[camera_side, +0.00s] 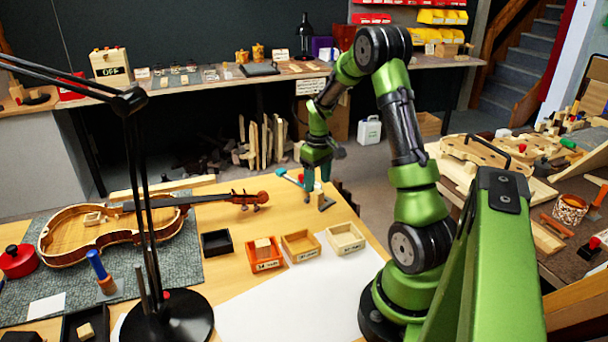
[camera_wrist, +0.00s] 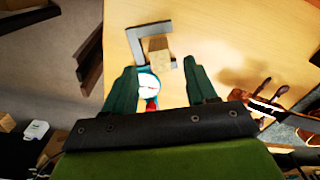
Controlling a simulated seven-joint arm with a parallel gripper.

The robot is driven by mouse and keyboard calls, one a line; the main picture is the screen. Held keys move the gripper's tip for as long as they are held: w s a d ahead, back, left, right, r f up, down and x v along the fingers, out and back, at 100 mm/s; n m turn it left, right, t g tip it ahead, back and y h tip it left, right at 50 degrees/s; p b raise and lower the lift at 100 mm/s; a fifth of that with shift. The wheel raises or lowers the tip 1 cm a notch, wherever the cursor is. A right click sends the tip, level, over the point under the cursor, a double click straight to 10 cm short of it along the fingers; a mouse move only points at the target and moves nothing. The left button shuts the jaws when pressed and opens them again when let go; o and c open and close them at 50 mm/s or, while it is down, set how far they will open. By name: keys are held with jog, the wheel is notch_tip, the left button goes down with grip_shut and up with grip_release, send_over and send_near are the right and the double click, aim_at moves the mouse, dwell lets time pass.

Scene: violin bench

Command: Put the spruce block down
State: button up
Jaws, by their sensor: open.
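A pale wooden block (camera_wrist: 159,64), which looks like the spruce block, stands at a grey angled bracket (camera_wrist: 138,34) on the bench. It also shows in the side view (camera_side: 319,195), small and partly covered by my gripper. My gripper (camera_side: 313,188) points down at the bench's far right corner. In the wrist view my gripper (camera_wrist: 158,72) is open, with a finger to either side of the block's near end in the picture. I cannot tell whether a finger touches it. A white dial (camera_wrist: 150,86) with teal and red parts shows between the fingers.
Small trays stand in a row: black (camera_side: 216,243), orange (camera_side: 265,264) with a wooden block (camera_side: 263,246), and two of pale wood (camera_side: 300,246) (camera_side: 345,238). A violin (camera_side: 110,228) lies left, its scroll towards my gripper. A lamp (camera_side: 168,318) stands in front. White paper (camera_side: 300,300) is clear.

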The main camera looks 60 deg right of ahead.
aim_at(317, 191)
jog(key=w+a+r+t, duration=0.1)
jog(key=a+r, duration=0.2)
jog(key=r, duration=0.3)
jog(key=w+a+r, duration=0.1)
jog(key=a+r, duration=0.3)
jog(key=r, duration=0.2)
jog(key=s+a+r+t, duration=0.2)
jog(key=a, duration=0.6)
jog(key=s+a+r+t+y, duration=0.1)
jog(key=s+a+r+t, duration=0.1)
jog(key=a, duration=0.6)
jog(key=s+a+r+t+y, duration=0.1)
jog(key=s+a, duration=0.3)
jog(key=a, duration=0.5)
jog(key=shift+s+r+t, duration=0.25)
jog(key=shift+r+t, duration=0.35)
jog(key=shift+r, duration=0.05)
jog(key=shift+c, duration=0.2)
